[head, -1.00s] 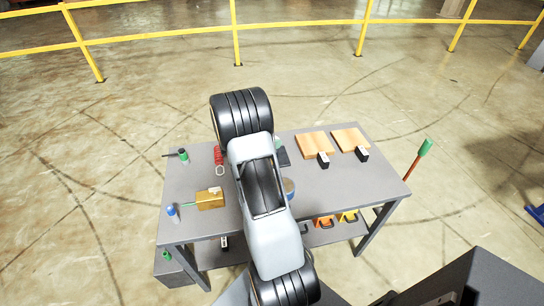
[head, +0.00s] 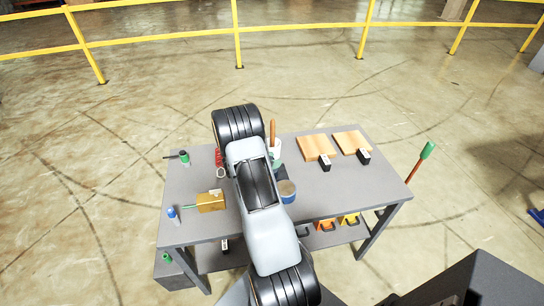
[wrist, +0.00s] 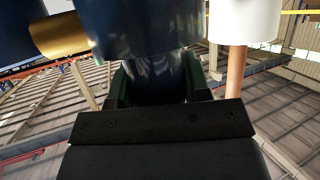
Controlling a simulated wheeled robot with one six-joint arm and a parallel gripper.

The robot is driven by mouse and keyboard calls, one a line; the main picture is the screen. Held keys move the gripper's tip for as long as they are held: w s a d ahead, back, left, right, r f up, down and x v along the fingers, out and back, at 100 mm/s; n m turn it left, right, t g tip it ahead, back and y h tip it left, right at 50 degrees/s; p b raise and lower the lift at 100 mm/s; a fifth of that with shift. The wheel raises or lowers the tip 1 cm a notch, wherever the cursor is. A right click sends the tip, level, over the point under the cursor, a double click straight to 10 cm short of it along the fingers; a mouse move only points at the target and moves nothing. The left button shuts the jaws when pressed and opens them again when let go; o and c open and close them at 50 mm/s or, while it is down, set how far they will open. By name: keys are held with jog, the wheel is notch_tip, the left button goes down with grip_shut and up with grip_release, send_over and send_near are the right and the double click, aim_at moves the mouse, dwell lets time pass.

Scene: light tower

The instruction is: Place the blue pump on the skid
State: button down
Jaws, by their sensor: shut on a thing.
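My gripper (wrist: 157,78) has its dark green fingers closed around the narrow part of a dark blue rounded body, the blue pump (wrist: 150,28), in the wrist view. A brass cylinder (wrist: 62,35) sticks out on its left. In the head view my arm hides the gripper. A blue round part with a tan face (head: 287,190) shows right of the arm, probably the pump. A white cylinder with a copper rod (head: 274,150) shows beyond it; it also shows in the wrist view (wrist: 243,20). I cannot tell whether it belongs to the pump. I cannot identify the skid.
The grey table (head: 340,190) bears two wooden boards (head: 315,147) with black blocks at the back right, a brass box (head: 210,202) and small bottles at left, and a red coil (head: 219,157). The table's right front is clear. Orange and yellow bins (head: 326,224) sit below.

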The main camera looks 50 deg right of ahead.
dwell(0.3)
jog(key=c, duration=1)
grip_release()
jog(key=shift+f, duration=0.15)
jog(key=o, duration=0.4)
